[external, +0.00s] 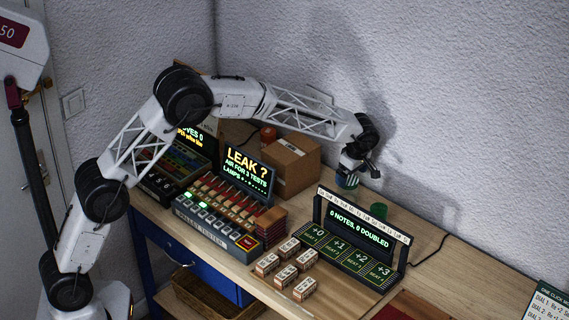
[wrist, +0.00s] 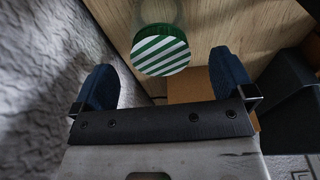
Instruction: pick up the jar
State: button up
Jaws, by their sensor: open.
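The jar (wrist: 160,48) shows in the wrist view as clear glass with a green and white striped round face toward the camera. It is ahead of my gripper (wrist: 165,82), whose two blue fingers are wide apart with nothing between them. The jar is a little left of the middle, just beyond the fingertips. In the external view my gripper (external: 361,168) points down at the back of the bench, close above a small green and white jar (external: 347,181). My gripper partly covers it, and I cannot tell whether they touch.
A cardboard box (external: 290,165) is to the left. The black display rack (external: 362,235) stands in front.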

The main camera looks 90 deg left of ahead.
jog(key=shift+f, duration=0.45)
jog(key=shift+s, duration=0.1)
jog(key=shift+s+a+f, duration=0.1)
jog(key=shift+a+f, duration=0.05)
jog(key=shift+f, duration=0.7)
jog(key=shift+s+a+f, duration=0.1)
jog(key=shift+f, duration=0.75)
jog(key=shift+s+a+f, duration=0.1)
jog(key=shift+a+f, duration=0.05)
jog(key=shift+f, duration=0.7)
jog(key=c, duration=1)
jog(key=shift+r, duration=0.15)
jog(key=shift+r, duration=4.9)
